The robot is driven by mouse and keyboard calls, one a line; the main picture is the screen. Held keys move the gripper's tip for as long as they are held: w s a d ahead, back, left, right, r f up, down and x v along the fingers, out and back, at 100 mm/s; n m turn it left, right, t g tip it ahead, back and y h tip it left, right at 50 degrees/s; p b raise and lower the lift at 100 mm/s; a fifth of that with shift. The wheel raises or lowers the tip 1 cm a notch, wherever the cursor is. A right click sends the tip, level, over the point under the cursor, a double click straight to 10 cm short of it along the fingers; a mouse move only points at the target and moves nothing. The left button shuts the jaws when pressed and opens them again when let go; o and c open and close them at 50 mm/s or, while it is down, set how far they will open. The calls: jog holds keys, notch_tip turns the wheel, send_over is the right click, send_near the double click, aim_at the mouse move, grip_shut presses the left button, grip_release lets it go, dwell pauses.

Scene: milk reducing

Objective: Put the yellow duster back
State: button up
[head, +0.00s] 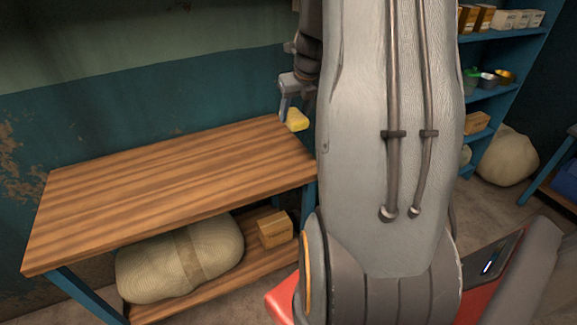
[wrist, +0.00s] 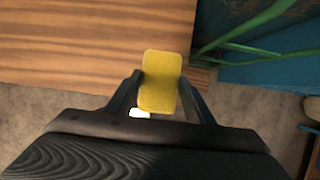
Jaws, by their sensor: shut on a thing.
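The yellow duster (head: 297,120) shows in the head view near the back right corner of the wooden table, partly cut off by my arm. In the wrist view the yellow duster (wrist: 160,82) sits upright in the picture between the two fingers of my gripper (wrist: 158,92). My gripper (head: 287,108) is shut on it. In the wrist view the duster overlaps the table's edge. I cannot tell whether it touches the table top. A small white thing shows just below the duster in the wrist view.
The wooden table (head: 165,180) has a bare top. Its lower shelf holds a large sack (head: 180,262) and a cardboard box (head: 275,229). A blue shelf unit (head: 500,90) with boxes and bowls stands at the right, with another sack (head: 507,157) beside it.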

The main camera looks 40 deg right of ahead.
jog(key=f+b, duration=0.3)
jog(key=f, duration=0.3)
jog(key=w+f+b, duration=0.1)
jog(key=f+b, duration=0.2)
jog(key=f, duration=0.3)
jog(key=w+f+b, duration=0.1)
jog(key=f+b, duration=0.2)
jog(key=f, duration=0.3)
jog(key=shift+w+b, duration=0.1)
jog(key=shift+b, duration=0.2)
jog(key=shift+r, duration=0.1)
jog(key=o, duration=1)
jog(key=shift+c, duration=0.2)
jog(key=shift+o, duration=0.3)
